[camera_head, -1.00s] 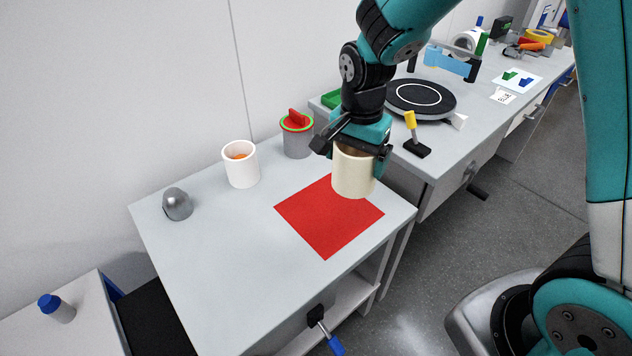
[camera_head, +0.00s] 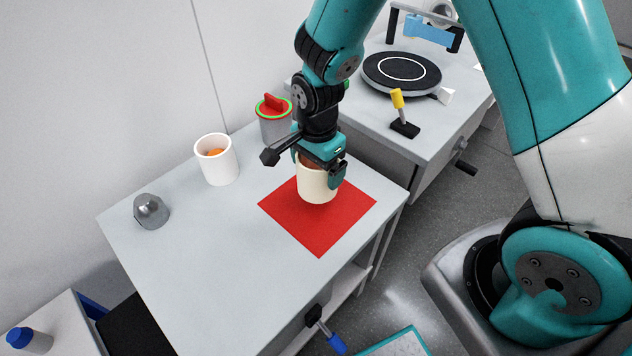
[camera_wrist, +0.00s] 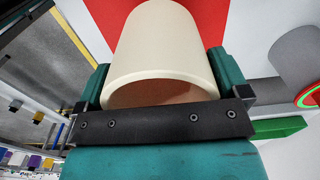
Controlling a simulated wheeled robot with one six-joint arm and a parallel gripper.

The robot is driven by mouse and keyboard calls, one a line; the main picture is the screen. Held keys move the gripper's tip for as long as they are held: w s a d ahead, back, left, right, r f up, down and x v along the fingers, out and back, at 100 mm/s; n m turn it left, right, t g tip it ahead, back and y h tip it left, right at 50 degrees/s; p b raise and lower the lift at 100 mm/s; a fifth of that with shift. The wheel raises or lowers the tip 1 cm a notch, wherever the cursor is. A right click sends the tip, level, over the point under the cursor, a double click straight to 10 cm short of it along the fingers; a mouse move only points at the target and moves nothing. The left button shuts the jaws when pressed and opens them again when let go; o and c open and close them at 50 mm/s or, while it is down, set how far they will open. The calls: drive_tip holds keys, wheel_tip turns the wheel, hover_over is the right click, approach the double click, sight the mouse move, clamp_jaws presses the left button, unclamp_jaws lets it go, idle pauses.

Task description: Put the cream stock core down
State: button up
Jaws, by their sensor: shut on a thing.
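The cream stock core (camera_head: 318,184) is a short hollow cylinder, upright over the red square mat (camera_head: 324,228) on the grey table. My gripper (camera_head: 320,172) is shut on it from above, near its upper rim. In the wrist view the cream core (camera_wrist: 163,45) sits between the two teal fingers, and my gripper (camera_wrist: 165,85) hides part of its rim. The red mat (camera_wrist: 212,22) shows behind it. I cannot tell whether the core's base touches the mat.
A white cup (camera_head: 217,163) with something orange inside and a grey canister (camera_head: 275,122) with a red and green top stand behind. A grey metal dome (camera_head: 151,211) is at left. A bench with a black turntable (camera_head: 401,73) is at back right. The table's front left is clear.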

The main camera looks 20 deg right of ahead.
drive_tip(key=shift+f, duration=2.55)
drive_tip(key=shift+f, duration=0.1)
drive_tip(key=o, duration=0.6)
drive_tip(key=shift+o, duration=0.2)
wheel_tip(320, 180, up, 12)
drive_tip(key=s+a+r+n+y, duration=0.2)
drive_tip(key=s+r+n, duration=0.5)
drive_tip(key=s+n, duration=0.2)
drive_tip(key=s+a+r+n+y, duration=0.2)
drive_tip(key=s+r+n, duration=0.6)
drive_tip(key=s+n, duration=0.2)
drive_tip(key=shift+a+r+n, duration=0.25)
drive_tip(key=shift+a+n, duration=0.15)
drive_tip(key=shift+n, duration=0.5)
